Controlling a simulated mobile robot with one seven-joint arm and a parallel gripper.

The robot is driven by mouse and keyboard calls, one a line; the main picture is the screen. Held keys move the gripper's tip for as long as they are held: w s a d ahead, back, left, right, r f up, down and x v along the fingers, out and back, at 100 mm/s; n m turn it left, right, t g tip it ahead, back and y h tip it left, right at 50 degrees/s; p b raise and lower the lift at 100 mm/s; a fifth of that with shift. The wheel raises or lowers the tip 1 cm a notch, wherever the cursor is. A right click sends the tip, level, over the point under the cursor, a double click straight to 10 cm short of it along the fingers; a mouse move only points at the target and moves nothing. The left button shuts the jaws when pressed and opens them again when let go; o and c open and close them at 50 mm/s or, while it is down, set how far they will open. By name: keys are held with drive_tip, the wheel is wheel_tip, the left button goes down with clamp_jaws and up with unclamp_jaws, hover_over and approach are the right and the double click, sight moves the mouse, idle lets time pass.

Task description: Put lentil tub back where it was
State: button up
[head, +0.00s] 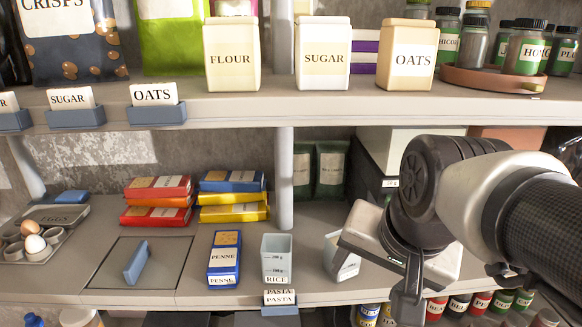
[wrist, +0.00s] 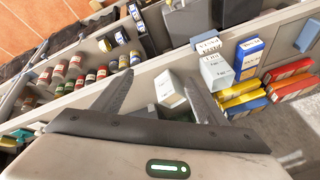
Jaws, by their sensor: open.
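A pale tub (head: 342,258) stands on the lower shelf, right of the rice tub (head: 277,258). It looks tilted, its label is not readable, and my gripper hides part of it. I cannot confirm that it is the lentil tub. In the wrist view this pale tub (wrist: 171,89) appears between the spread fingers of my gripper (wrist: 160,76), beyond their tips or level with them; I cannot tell whether they touch it. The gripper is open. The rice tub also shows in the wrist view (wrist: 215,72), just right of the right finger.
A blue penne box (head: 225,258) stands left of the rice tub. A blue holder (head: 137,262) lies on a square panel to the left. The upper shelf (head: 300,105) overhangs, and several jars (head: 470,303) stand below.

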drive_tip(key=n, duration=0.2)
drive_tip(key=s+n, duration=0.1)
drive_tip(key=n, duration=0.1)
drive_tip(key=s+n, duration=0.1)
drive_tip(key=n, duration=0.1)
drive_tip(key=shift+s+d+f, duration=0.1)
drive_tip(key=shift+s+f, duration=0.1)
drive_tip(key=shift+s, duration=0.05)
wheel_tip(320, 180, up, 17)
drive_tip(key=p, duration=1.6)
drive_tip(key=shift+p, duration=0.35)
drive_tip(key=shift+f, duration=0.1)
